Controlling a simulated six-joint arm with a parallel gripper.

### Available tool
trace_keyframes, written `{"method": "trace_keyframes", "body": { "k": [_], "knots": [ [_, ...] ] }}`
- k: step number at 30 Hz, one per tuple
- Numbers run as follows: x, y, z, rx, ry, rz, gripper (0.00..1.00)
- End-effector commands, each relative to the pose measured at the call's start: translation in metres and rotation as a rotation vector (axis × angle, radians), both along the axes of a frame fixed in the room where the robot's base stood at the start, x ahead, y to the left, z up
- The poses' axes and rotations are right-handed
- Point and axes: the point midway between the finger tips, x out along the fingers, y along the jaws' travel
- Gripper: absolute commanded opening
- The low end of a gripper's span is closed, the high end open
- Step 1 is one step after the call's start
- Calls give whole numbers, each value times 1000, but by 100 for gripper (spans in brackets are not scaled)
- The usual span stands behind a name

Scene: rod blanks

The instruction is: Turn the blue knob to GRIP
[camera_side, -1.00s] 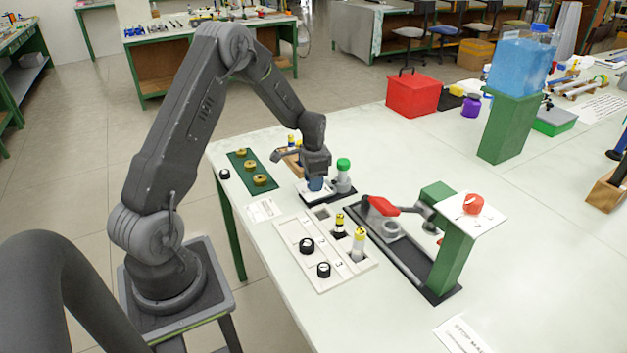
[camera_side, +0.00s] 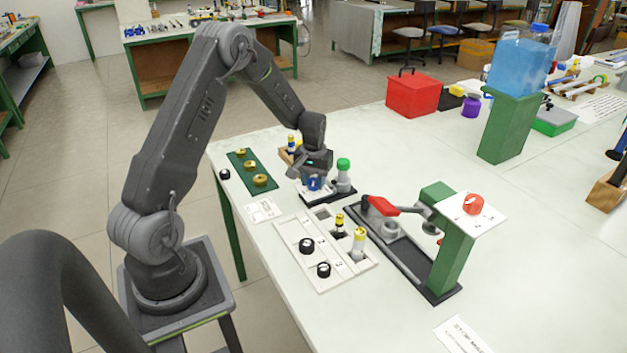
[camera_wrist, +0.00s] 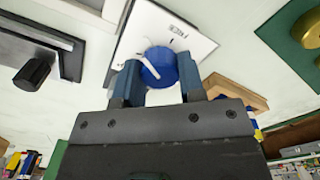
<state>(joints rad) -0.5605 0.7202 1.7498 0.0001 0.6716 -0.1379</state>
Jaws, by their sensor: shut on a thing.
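The blue knob (camera_wrist: 160,66) is round with a white pointer line and sits on a white plate (camera_wrist: 178,32) marked with a short line and a printed word, partly legible. In the wrist view my gripper (camera_wrist: 158,76) has one finger on each side of the knob and is shut on it. In the side view the knob (camera_side: 314,184) shows under my gripper (camera_side: 314,178), on its plate on the table. The fingers hide part of the knob and plate, and I cannot read a GRIP mark.
A red-handled clamp (camera_side: 380,206) and a green post with a red knob (camera_side: 473,203) are farther right. A pale panel with black knobs (camera_side: 308,246) lies in front. A green strip with brass discs (camera_side: 249,166) is left.

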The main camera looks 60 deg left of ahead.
Motion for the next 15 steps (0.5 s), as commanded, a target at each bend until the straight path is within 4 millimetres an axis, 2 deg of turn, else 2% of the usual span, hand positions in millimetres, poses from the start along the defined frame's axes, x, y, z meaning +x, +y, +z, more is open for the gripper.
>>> {"method": "trace_keyframes", "body": {
  "k": [15],
  "knots": [
    [0,0,0,-1,1,488,13]
  ]
}}
